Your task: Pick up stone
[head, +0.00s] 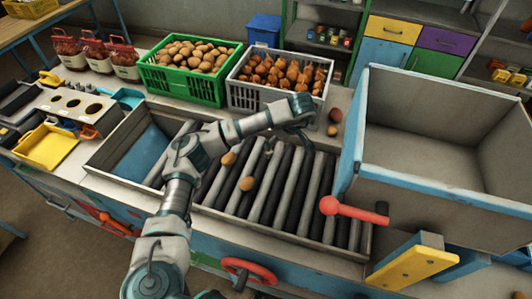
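My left arm reaches in from the bottom, and its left gripper (291,147) hangs over the far side of the roller bed (285,195). Its fingers look spread apart, with nothing visible between them. Two tan, potato-like lumps (247,183) and (228,158) lie on the rollers to the left of the gripper. A dark reddish lump (335,115) and a smaller brown one (332,130) lie on the counter to its right. I cannot tell which lump is a stone. My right gripper is not in view.
A green crate of potatoes (218,92) and a grey crate of orange-brown produce (240,97) stand behind the rollers. A large open bin (440,200) stands at right, with a red handle (352,210) beside it. A yellow tray (47,147) sits at left.

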